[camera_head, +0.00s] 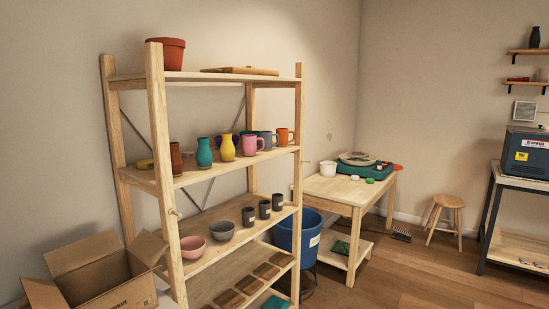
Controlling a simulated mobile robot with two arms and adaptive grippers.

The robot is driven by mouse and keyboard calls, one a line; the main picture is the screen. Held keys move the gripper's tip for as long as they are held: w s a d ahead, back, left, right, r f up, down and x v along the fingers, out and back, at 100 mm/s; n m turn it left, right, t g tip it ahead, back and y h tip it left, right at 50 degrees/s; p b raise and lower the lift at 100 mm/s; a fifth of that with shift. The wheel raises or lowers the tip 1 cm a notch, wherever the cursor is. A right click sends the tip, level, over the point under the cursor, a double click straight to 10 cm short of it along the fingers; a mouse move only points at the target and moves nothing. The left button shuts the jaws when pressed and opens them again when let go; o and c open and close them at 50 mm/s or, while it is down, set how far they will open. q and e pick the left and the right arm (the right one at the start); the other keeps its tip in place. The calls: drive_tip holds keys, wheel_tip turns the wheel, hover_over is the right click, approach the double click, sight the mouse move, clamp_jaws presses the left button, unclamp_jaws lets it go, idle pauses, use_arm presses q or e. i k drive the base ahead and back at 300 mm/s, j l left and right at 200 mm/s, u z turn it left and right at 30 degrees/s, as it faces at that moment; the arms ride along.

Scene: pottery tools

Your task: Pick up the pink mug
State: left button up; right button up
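The pink mug (251,145) stands upright on the second shelf from the top of a wooden rack (157,130). Its handle points to the right. A yellow vase (227,148) stands close on its left, and an orange mug (283,137) stands farther right. A grey-blue mug (266,139) is partly hidden behind the pink mug. Neither of my grippers shows in the head view.
A teal vase (204,153) and a brown vase (176,158) share the shelf. Rack posts frame its front. An open cardboard box (92,276) is at lower left. A blue bucket (290,236) and wooden table (345,194) are right.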

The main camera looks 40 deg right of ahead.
sight(249, 141)
drive_tip(key=z, duration=1.05)
